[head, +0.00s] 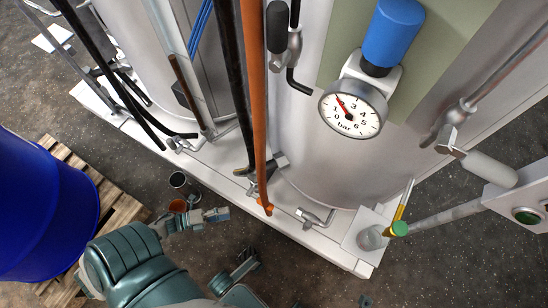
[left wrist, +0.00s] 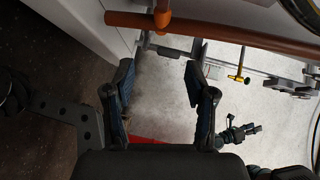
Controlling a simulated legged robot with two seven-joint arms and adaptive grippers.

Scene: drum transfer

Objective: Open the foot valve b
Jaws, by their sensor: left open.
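Small metal foot valves with levers sit along the white base ledge (head: 215,160) in the head view: one at left (head: 183,145), one beside the orange pipe (head: 262,178), one farther right (head: 316,217). I see no letters, so I cannot tell which is b. My left gripper (head: 243,240) is in front of the ledge, over the floor, apart from the valves. In the left wrist view its two fingers (left wrist: 158,85) stand apart with nothing between them. Metal valve parts (left wrist: 170,48) lie beyond the fingertips, below the orange pipe. My right gripper cannot be made out with certainty.
An orange pipe (head: 257,90) runs down to the ledge and crosses the left wrist view (left wrist: 230,33). A blue drum (head: 40,210) stands on a wooden pallet (head: 115,200) at left. A pressure gauge (head: 353,108) hangs on the tank. Dark floor is free at lower right.

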